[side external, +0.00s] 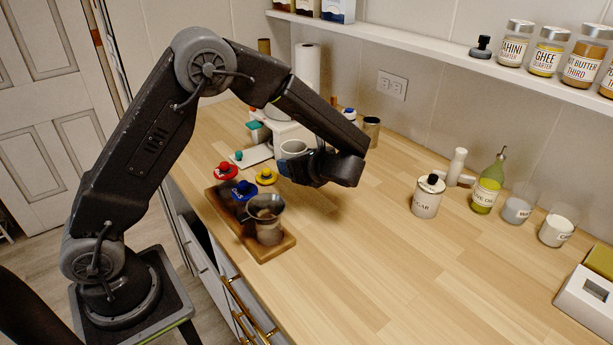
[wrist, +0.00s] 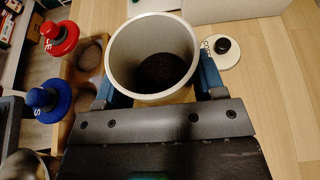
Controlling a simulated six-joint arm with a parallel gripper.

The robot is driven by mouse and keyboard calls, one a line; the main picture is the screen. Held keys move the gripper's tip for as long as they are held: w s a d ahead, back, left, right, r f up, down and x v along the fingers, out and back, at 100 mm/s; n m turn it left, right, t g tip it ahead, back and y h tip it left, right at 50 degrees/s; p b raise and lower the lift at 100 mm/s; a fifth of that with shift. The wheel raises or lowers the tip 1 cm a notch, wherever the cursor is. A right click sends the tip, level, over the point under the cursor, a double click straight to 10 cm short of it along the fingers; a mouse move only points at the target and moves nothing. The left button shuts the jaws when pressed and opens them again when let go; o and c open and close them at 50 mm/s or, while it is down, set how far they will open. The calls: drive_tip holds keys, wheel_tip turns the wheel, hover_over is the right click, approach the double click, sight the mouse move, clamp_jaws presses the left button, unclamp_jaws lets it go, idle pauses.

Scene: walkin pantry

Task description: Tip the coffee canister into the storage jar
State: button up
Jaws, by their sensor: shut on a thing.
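My gripper (side external: 312,165) is shut on the coffee canister (side external: 293,147), a white open-topped cup shape, and holds it above the counter. In the wrist view the canister (wrist: 125,50) stands between my fingers (wrist: 155,88), with dark coffee low inside. It looks close to upright. The storage jar (side external: 268,234) is a see-through jar with a grey funnel (side external: 264,206) in its mouth. It stands on a wooden tray (side external: 278,248), in front of and left of my gripper. In the wrist view a blurred grey round shape shows at bottom left, perhaps the funnel (wrist: 25,167).
Red (side external: 226,170), blue (side external: 243,190) and yellow (side external: 266,177) knobbed pieces stand by the jar. A white appliance (side external: 292,132) is behind the canister. The sugar canister (side external: 426,200) and oil bottle (side external: 486,190) stand right.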

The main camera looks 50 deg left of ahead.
drive_tip(key=s+a+r, duration=0.5)
drive_tip(key=a+r, duration=0.3)
drive_tip(key=r, duration=0.3)
drive_tip(key=s+d, duration=0.3)
drive_tip(key=d, duration=0.6)
drive_tip(key=s+d, duration=0.3)
drive_tip(key=d, duration=0.6)
wheel_tip(320, 180, down, 5)
drive_tip(key=shift+s+f, duration=0.1)
drive_tip(key=shift+f, duration=0.2)
drive_tip(key=n+t, duration=0.2)
drive_tip(key=n, duration=0.1)
drive_tip(key=w+n+t+y, duration=0.1)
drive_tip(key=n+t, duration=0.1)
drive_tip(key=n, duration=0.1)
drive_tip(key=n+t, duration=0.1)
drive_tip(key=n, duration=0.2)
drive_tip(key=shift+w+n+t+y, duration=0.3)
drive_tip(key=shift+w+t+y, duration=0.1)
